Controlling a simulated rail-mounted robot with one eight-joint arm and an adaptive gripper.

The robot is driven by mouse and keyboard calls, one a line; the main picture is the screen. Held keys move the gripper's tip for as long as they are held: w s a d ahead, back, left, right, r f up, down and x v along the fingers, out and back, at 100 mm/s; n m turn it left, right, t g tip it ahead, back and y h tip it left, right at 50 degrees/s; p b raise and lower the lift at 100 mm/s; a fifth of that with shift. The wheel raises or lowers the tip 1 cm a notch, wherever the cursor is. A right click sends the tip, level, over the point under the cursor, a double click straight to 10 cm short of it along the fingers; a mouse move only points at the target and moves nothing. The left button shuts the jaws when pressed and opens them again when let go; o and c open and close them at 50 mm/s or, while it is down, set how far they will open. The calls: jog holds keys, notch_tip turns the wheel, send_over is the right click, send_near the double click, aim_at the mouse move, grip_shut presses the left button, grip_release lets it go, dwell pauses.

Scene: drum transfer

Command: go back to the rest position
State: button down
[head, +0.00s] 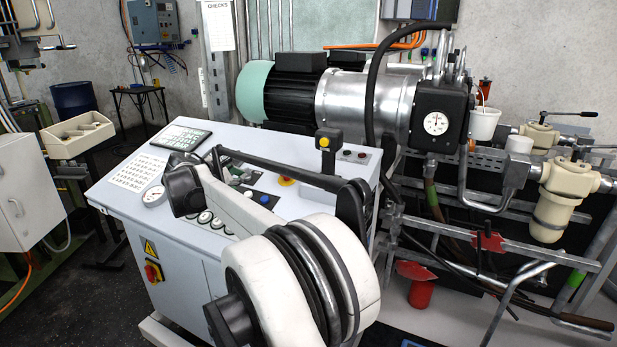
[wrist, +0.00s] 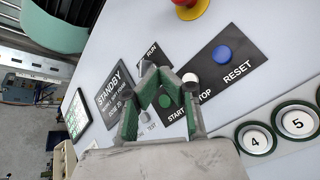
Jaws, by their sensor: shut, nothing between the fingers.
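My gripper (wrist: 160,76) shows in the wrist view, its grey fingers with green inner pads shut and empty. It is over the sloping control panel, in front of the green START button (wrist: 165,101). The picture does not show clearly whether the fingertips touch the panel. A blue RESET button (wrist: 221,54) and a white button (wrist: 190,81) lie to the right. A STANDBY label plate (wrist: 115,97) lies to the left. In the head view my arm reaches over the light grey console (head: 120,200); I cannot make out the fingers there.
A red emergency stop (wrist: 186,4) is at the top of the wrist view. Round numbered dials (wrist: 298,124) are at lower right. In the head view a large motor (head: 340,98) and pipework stand behind the console. Dark floor (head: 85,290) is clear at the left front.

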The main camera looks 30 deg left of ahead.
jog(key=w+d+r+m+g+h, duration=0.1)
jog(key=w+d+r+m, duration=0.1)
jog(key=d, duration=0.6)
jog(key=w+d+r+m+b, duration=0.1)
jog(key=w+d+r+m, duration=0.15)
jog(key=d, duration=0.55)
jog(key=w+d+r+m+g+h, duration=0.1)
jog(key=w+d+r+m, duration=0.15)
jog(key=d, duration=0.55)
jog(key=s+d+r+m+g+b, duration=0.1)
jog(key=s+d+r+m, duration=0.15)
jog(key=d, duration=0.95)
jog(key=s+d+r+m+g, duration=0.1)
jog(key=s+d+m, duration=0.15)
jog(key=d, duration=0.95)
jog(key=s+d+f+m+g+b, duration=0.15)
jog(key=s+d+m, duration=0.25)
jog(key=s+d, duration=0.45)
jog(key=s+d+f+m, duration=0.35)
jog(key=s+d, duration=0.25)
jog(key=d, duration=0.6)
jog(key=s+d+f+m+y+b, duration=0.1)
jog(key=s+d+f+m, duration=0.4)
jog(key=s, duration=0.4)
jog(key=s+d+f+m, duration=0.45)
jog(key=s+f, duration=0.25)
jog(key=s, duration=0.2)
notch_tip(320, 180, down, 30)
jog(key=b, duration=3)
jog(key=shift+n, duration=0.4)
